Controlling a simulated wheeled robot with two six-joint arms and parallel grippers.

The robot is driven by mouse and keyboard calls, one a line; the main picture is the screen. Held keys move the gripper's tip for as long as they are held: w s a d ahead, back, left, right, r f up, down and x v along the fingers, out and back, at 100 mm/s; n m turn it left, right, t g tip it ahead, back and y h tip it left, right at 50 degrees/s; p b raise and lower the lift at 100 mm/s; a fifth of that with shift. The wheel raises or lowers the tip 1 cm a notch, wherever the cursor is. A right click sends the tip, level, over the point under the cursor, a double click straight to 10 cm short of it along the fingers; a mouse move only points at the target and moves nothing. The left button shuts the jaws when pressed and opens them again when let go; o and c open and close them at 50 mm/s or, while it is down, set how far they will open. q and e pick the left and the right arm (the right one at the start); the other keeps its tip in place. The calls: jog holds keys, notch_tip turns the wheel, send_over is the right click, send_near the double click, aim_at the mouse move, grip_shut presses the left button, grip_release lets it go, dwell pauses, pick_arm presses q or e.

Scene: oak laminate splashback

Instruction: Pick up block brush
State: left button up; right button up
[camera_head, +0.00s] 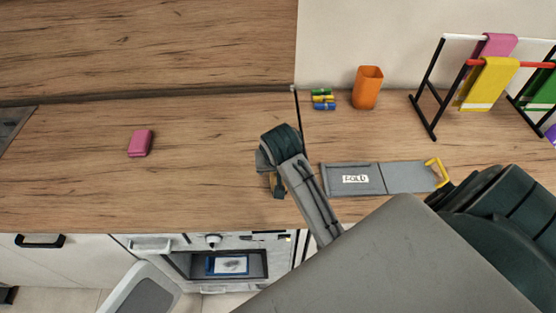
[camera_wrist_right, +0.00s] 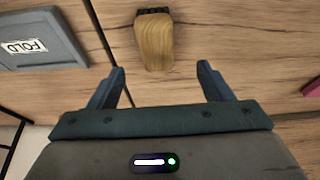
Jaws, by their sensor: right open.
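The block brush (camera_wrist_right: 154,42) lies on the wooden counter in the right wrist view, with a tan wooden body and dark bristles at its far end. My right gripper (camera_wrist_right: 161,69) is open and empty, with the near end of the brush just ahead of and between its fingertips. The gap in height between them is hard to judge. In the head view a small brown and dark part of the brush (camera_head: 278,188) shows beside my right wrist, near the counter's front edge; the wrist hides the rest. My left gripper is not in view.
A grey FOLD board (camera_head: 352,180) with a yellow handle lies to the right. A pink block (camera_head: 140,143) lies on the left. Small coloured items (camera_head: 323,99), an orange cup (camera_head: 367,87) and a towel rack (camera_head: 430,90) stand at the back. The counter's left-middle is clear.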

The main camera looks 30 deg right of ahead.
aim_at(273, 175)
jog(key=x, duration=0.4)
jog(key=shift+s+d+p, duration=0.1)
jog(key=shift+d+p, duration=0.05)
jog(key=shift+p, duration=0.25)
jog(key=shift+f, duration=0.25)
jog(key=p+x, duration=0.1)
jog(key=x, duration=0.1)
jog(key=p+x, duration=0.1)
jog(key=x, duration=0.1)
jog(key=shift+w+d, duration=0.25)
jog(key=shift+w+f, duration=0.15)
jog(key=shift+f, duration=0.15)
jog(key=shift+f, duration=0.2)
jog(key=shift+c, duration=0.2)
jog(key=c, duration=1.1)
